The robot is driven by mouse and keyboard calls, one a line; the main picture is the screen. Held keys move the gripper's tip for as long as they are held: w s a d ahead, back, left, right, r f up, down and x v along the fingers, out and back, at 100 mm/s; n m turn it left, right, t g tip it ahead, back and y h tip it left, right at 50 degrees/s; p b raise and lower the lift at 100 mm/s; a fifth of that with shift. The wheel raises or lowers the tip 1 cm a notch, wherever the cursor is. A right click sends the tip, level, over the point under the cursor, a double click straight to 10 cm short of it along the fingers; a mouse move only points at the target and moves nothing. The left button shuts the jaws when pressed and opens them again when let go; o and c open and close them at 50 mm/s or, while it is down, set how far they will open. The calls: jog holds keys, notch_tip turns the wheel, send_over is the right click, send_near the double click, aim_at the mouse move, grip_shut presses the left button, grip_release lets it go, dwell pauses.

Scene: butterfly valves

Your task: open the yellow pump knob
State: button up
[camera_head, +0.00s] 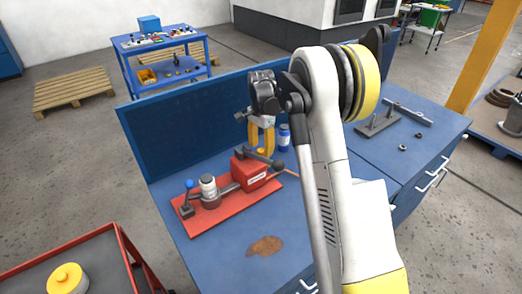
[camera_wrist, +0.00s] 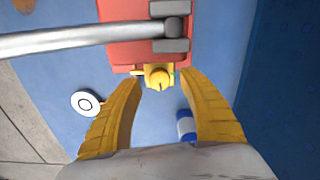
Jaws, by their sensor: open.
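The yellow pump knob (camera_wrist: 159,77) sits at the end of the red pump body (camera_wrist: 125,38). In the wrist view it lies between the tips of my gripper (camera_wrist: 161,76), with gaps on both sides. The yellow fingers are open and hold nothing. In the head view my gripper (camera_head: 262,149) points down behind the red pump (camera_head: 250,172), and the knob cannot be clearly told from the fingers. The pump stands on a red base plate (camera_head: 225,218) on the blue workbench (camera_head: 205,258). Finger depth relative to the knob is unclear.
A grey lever (camera_wrist: 90,37) crosses above the pump body. A blue bottle (camera_head: 284,138) with a white label stands close by my right finger in the wrist view. A white round object (camera_wrist: 88,103) lies at left there. A blue back panel (camera_head: 190,122) bounds the bench.

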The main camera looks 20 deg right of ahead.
aim_at(261, 150)
notch_tip(261, 150, up, 11)
jog(key=shift+f, duration=0.2)
jog(key=p, duration=0.3)
jog(key=shift+r, duration=0.1)
jog(key=shift+m, duration=0.3)
notch_tip(261, 150, down, 12)
jog(key=shift+f, duration=0.15)
grip_shut()
